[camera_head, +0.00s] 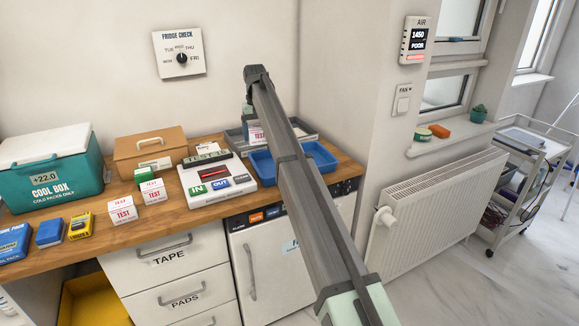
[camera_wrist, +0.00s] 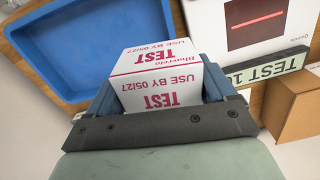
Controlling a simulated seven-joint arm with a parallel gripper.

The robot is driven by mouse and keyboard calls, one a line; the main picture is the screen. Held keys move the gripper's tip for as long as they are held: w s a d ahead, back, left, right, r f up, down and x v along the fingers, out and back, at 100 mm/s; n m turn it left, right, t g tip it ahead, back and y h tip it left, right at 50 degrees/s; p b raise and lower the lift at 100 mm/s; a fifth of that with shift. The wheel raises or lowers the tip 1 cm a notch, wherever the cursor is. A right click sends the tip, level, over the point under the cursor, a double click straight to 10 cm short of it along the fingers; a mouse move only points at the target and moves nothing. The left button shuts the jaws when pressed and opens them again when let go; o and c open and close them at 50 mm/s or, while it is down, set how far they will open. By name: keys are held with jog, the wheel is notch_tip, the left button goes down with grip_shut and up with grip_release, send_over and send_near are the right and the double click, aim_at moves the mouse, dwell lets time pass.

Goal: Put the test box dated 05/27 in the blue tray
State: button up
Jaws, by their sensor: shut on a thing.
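My gripper (camera_wrist: 158,92) is shut on a white test box (camera_wrist: 160,62) with red print reading "TEST" and "USE BY 05/27". In the head view my gripper (camera_head: 250,114) is near the back wall, mostly hidden by my arm, and a bit of the held box (camera_head: 256,133) shows below it. The blue tray (camera_head: 322,158) is on the worktop, partly covered by my arm. In the wrist view its empty floor (camera_wrist: 88,45) shows at upper left, beside the held box. Two other test boxes, a front one (camera_head: 122,210) and a rear one (camera_head: 153,191), stand on the worktop at left.
A grey tray (camera_head: 234,137) lies behind the blue tray. A brown box (camera_head: 150,145) and a teal cool box (camera_head: 55,170) stand farther left. A radiator (camera_head: 440,200) is at right.

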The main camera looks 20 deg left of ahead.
jog(key=w+d+f, duration=0.3)
jog(key=d, duration=0.3)
jog(key=shift+a+f+n, duration=0.15)
jog(key=shift+f+n, duration=0.2)
jog(key=shift+f, duration=1.3)
jog(key=shift+a+f+n, duration=0.1)
jog(key=shift+f+n, duration=0.2)
jog(key=shift+f, duration=1.3)
jog(key=shift+a+f+n, duration=0.15)
jog(key=shift+f+n, duration=0.2)
jog(key=shift+f, duration=1.3)
jog(key=shift+f, duration=0.1)
jog(key=o, duration=0.9)
notch_tip(320, 180, up, 12)
jog(key=shift+r, duration=0.15)
